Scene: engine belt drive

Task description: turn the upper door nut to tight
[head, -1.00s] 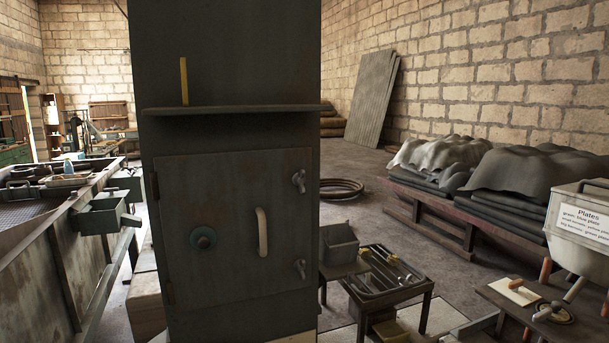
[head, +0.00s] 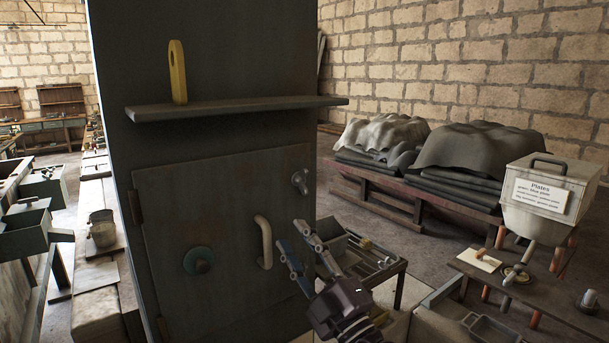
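The upper door nut (head: 299,181) is a grey metal wing-shaped fastener at the upper right edge of the cabinet door (head: 215,240). The door looks shut, with a pale curved handle (head: 264,243) and a round teal knob (head: 199,261). My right gripper (head: 293,241) is raised in front of the door's lower right, below the nut and right of the handle. Its two fingers are apart with nothing seen between them. The lower door nut is not visible; my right gripper is in front of that area. My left gripper is not in view.
A shelf (head: 240,107) juts out above the door and carries a yellow upright piece (head: 178,73). A low table (head: 385,268) with a tray stands right of the cabinet. A bin labelled Plates (head: 549,196) is farther right.

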